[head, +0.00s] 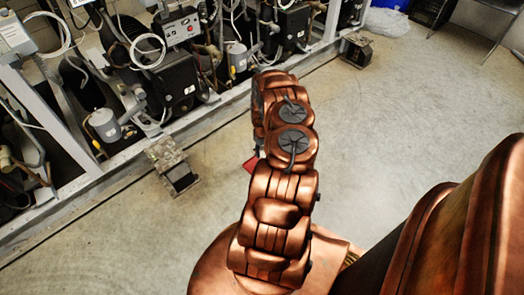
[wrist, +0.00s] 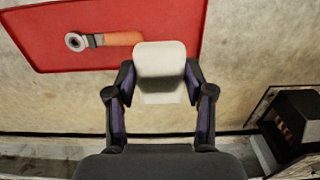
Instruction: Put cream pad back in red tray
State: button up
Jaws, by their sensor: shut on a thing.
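The cream pad (wrist: 160,62) is held between the two fingers of my gripper (wrist: 159,82), which is shut on it in the wrist view. The red tray (wrist: 40,45) lies beyond, at the upper left of the wrist view. The pad overlaps the tray's lower right part in the picture; I cannot tell its height above the tray. In the head view only a small red corner of the tray (head: 250,164) shows beside my arm, which hides the gripper and pad.
A tool with an orange handle and metal ring (wrist: 115,39) lies in the tray. A dark block-like foot (wrist: 300,118) stands at the right of the wrist view. The grey compressor rack (head: 190,117) runs along the upper left of the head view. Concrete floor (head: 400,110) is open to the right.

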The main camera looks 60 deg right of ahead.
notch_tip(320, 180, down, 8)
jog(key=b, duration=0.6)
jog(key=shift+a+r, duration=0.1)
jog(key=shift+r, duration=0.05)
jog(key=shift+f+b, duration=0.4)
jog(key=shift+f, duration=1)
jog(key=o, duration=1.3)
jog(key=shift+c, duration=0.5)
jog(key=shift+r, duration=0.1)
